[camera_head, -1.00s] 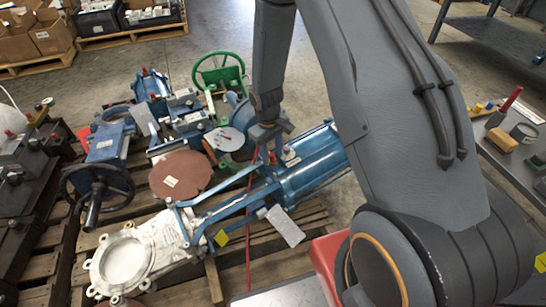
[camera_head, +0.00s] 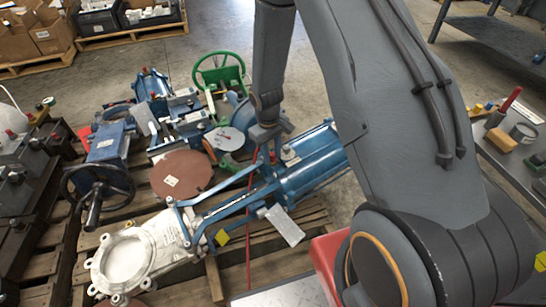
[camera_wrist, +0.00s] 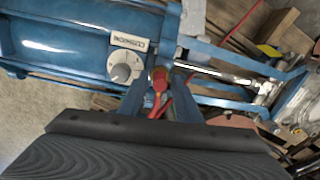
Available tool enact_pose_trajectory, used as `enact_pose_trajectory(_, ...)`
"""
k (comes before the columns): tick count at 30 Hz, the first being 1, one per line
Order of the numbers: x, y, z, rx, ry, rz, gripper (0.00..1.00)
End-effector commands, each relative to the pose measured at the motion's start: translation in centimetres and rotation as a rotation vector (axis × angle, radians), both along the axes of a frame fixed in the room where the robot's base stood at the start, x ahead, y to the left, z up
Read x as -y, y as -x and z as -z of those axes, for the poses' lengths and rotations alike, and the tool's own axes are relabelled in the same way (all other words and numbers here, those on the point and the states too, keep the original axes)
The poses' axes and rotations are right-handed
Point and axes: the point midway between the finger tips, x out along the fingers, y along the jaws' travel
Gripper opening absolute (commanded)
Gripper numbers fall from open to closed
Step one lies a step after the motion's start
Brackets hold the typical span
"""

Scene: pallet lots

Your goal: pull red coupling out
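The red coupling (camera_wrist: 158,82) shows in the wrist view beside the blue cylinder (camera_wrist: 75,42), close to its grey round knob and white label. My gripper (camera_wrist: 163,92) has one finger on each side of the coupling. The fingers stand apart, with a gap visible around the red part; I see no clear grip. In the head view my gripper (camera_head: 268,150) points down at the near end of the blue cylinder (camera_head: 312,162). A thin red hose (camera_head: 249,240) hangs from this spot towards the pallet.
The cylinder's blue frame reaches to a white valve body (camera_head: 150,252) on a wooden pallet (camera_head: 262,262). Other blue valves, a brown disc (camera_head: 181,174) and a green handwheel (camera_head: 219,70) crowd the left. A red box (camera_head: 326,258) stands at front; a tool bench (camera_head: 510,150) is right.

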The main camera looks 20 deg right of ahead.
Motion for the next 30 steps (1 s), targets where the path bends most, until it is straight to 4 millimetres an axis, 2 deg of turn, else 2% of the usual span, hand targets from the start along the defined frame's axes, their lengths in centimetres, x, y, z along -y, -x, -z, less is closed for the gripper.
enact_pose_trajectory(1, 0.0, 0.0, 0.0, 0.0, 0.0, 0.0, 0.21)
enact_pose_trajectory(5, 0.0, 0.0, 0.0, 0.0, 0.0, 0.0, 0.0)
enact_pose_trajectory(14, 0.0, 0.0, -0.2, 0.0, 0.0, 0.0, 0.0)
enact_pose_trajectory(30, -0.2, 0.0, -2.1, 0.001, 0.0, 0.001, 0.0)
